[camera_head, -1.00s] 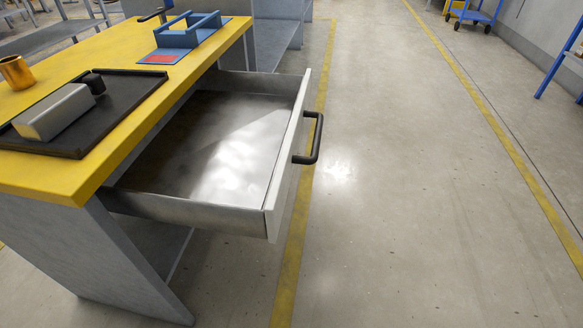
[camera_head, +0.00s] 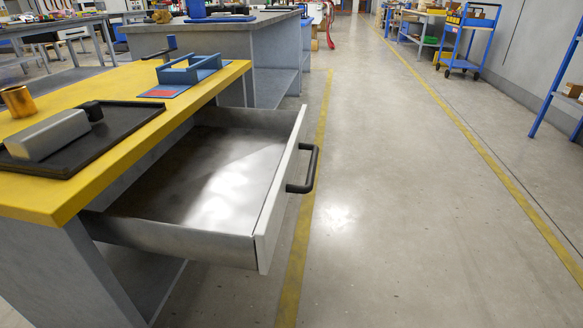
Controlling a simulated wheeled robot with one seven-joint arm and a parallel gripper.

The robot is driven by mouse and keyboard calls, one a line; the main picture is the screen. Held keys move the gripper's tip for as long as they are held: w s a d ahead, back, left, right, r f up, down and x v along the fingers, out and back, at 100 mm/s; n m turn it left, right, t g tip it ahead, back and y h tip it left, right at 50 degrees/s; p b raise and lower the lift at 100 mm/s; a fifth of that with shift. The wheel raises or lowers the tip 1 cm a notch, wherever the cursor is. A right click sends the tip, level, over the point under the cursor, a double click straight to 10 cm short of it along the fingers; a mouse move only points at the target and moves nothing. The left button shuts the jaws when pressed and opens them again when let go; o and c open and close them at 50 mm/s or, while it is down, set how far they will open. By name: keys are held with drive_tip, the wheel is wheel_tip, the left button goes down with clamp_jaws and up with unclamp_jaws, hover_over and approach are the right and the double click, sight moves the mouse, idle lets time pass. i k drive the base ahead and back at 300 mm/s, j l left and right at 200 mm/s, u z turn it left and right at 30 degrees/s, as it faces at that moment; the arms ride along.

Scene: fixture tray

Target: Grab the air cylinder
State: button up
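A silver-grey block with rounded edges (camera_head: 48,134) lies on a black tray (camera_head: 112,133) on the yellow worktop at the left. A small black round part (camera_head: 93,110) sits at its far right end; I cannot tell whether the two are joined. The block looks most like the air cylinder, but I cannot be sure. My gripper is not in view.
An open, empty metal drawer (camera_head: 180,239) with a black handle (camera_head: 305,170) juts out from the yellow-topped bench (camera_head: 40,205). A blue fixture (camera_head: 190,70) sits at the bench's far end. Clear floor (camera_head: 400,220) lies to the right; a blue cart (camera_head: 468,45) stands far off.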

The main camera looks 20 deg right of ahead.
sight(34, 143)
drive_tip(key=i+j+u, duration=0.25)
drive_tip(key=j, duration=0.35)
drive_tip(key=i+j+u, duration=0.25)
drive_tip(key=j, duration=0.3)
drive_tip(key=i+j+u, duration=0.25)
drive_tip(key=i+j, duration=0.2)
